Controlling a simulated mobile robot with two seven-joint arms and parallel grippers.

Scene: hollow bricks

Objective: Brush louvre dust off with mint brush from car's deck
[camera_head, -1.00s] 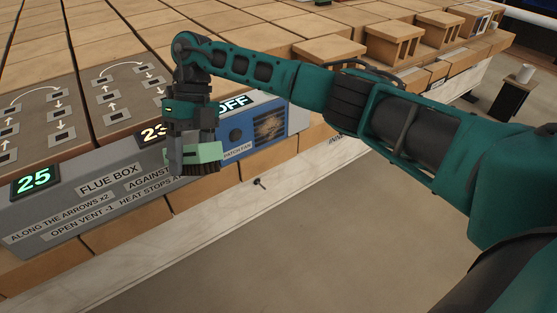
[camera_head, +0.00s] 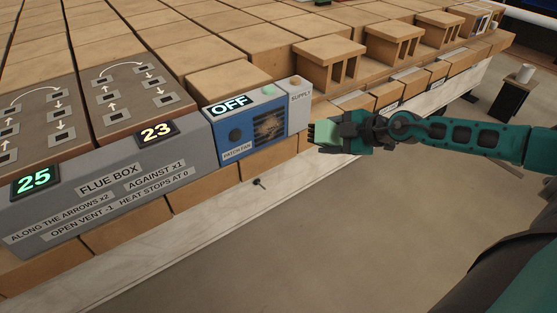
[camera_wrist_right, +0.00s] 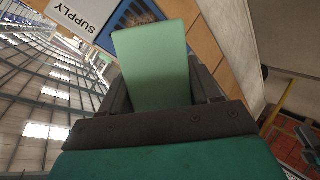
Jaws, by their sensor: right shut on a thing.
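The mint brush (camera_head: 325,132) is a pale green block with dark bristles showing at its left end in the head view. My right gripper (camera_head: 341,134) is shut on it and holds it in the air, right of the grey supply box and in front of the brick stack. The brush also fills the middle of the right wrist view (camera_wrist_right: 152,66), between the fingers. My left gripper is not in view.
The grey flue box (camera_head: 110,180) shows 25 and 23. The fan's display (camera_head: 229,105) reads OFF. A supply box (camera_head: 299,104) adjoins the panel. Hollow bricks (camera_head: 329,55) stand behind. A pale ledge (camera_head: 215,215) runs below, with open floor (camera_head: 330,250) in front.

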